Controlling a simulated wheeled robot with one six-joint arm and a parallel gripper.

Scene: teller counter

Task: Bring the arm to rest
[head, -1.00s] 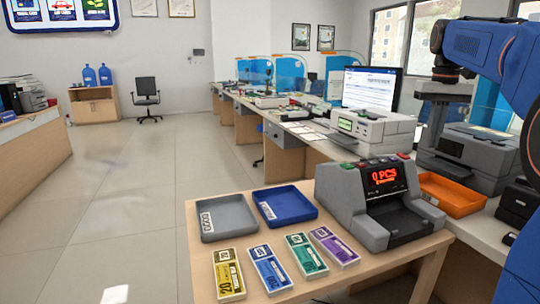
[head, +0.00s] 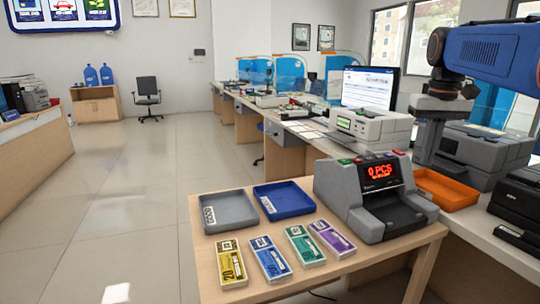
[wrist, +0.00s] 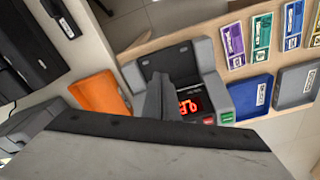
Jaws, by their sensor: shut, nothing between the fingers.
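My arm, with a blue link, reaches in from the upper right of the head view. My gripper (head: 425,154) hangs from it, pointing down, in front of the grey machine at the right. Its fingers are together and hold nothing. In the wrist view the closed fingers (wrist: 160,98) show in front of the bill counter, well apart from it as far as I can tell. The bill counter (head: 375,200) has a red "0 PCS" display and stands on the wooden table (head: 330,277).
A grey tray (head: 229,211) and a blue tray (head: 284,200) lie left of the counter. Several banknote bundles, including a yellow one (head: 231,263), lie in front. An orange tray (head: 446,190) and dark printer (head: 520,205) are at the right. The floor at left is clear.

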